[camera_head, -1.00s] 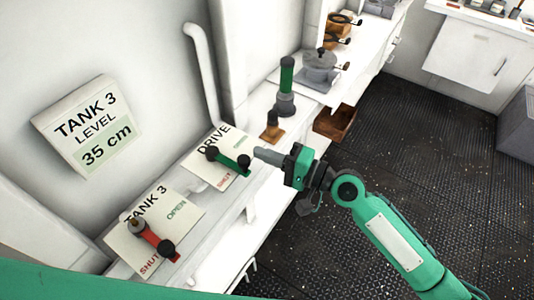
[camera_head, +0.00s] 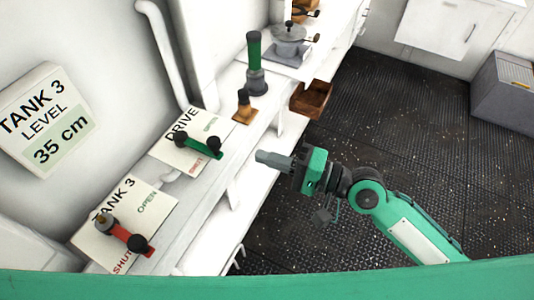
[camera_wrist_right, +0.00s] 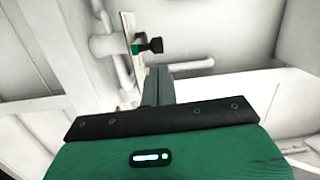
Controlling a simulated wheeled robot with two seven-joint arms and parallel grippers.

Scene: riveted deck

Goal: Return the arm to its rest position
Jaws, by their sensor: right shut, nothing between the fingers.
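My right arm (camera_head: 410,232) is green with dark joints and reaches in from the lower right over the floor. Its gripper (camera_head: 262,157) is shut and empty, apart from the bench and to the right of the green DRIVE lever (camera_head: 199,146). In the right wrist view the shut fingers (camera_wrist_right: 158,76) point toward the pale bench structure, with a dark knob (camera_wrist_right: 152,45) beyond them. The red TANK 3 lever (camera_head: 127,235) lies on its plate at the lower left. My left gripper is not in view.
The white bench (camera_head: 215,190) runs along the wall, bearing a green-handled post (camera_head: 254,60), a small brass-based knob (camera_head: 244,108) and a grey valve (camera_head: 289,42). A sign (camera_head: 45,120) reads 35 cm.

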